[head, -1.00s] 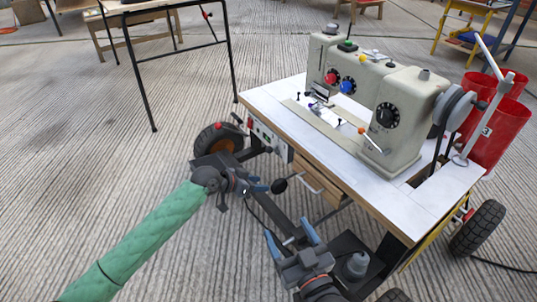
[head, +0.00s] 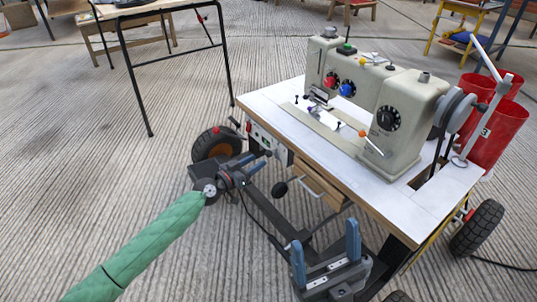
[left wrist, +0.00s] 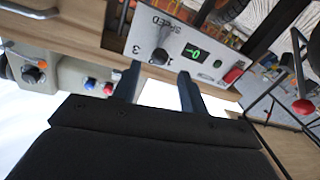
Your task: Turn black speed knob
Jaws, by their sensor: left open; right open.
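The black speed knob (left wrist: 161,52) sits on a white control panel (left wrist: 208,36), next to the printed word SPEED, in the left wrist view. The panel also shows under the table's front edge in the head view (head: 262,138); the knob is too small to make out there. My left gripper (left wrist: 160,88) is open and empty. Its two fingers point at the panel, spread to either side of the knob's line, and appear short of it. In the head view my left gripper (head: 258,160) is just in front of the panel. My right gripper (head: 325,252) is open and empty, low in front of the table.
A beige sewing machine (head: 403,92) stands on the white tabletop (head: 425,200). A black round pad (head: 279,189) hangs below the panel. Red bins (head: 497,130) stand at right. Floor at left is open.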

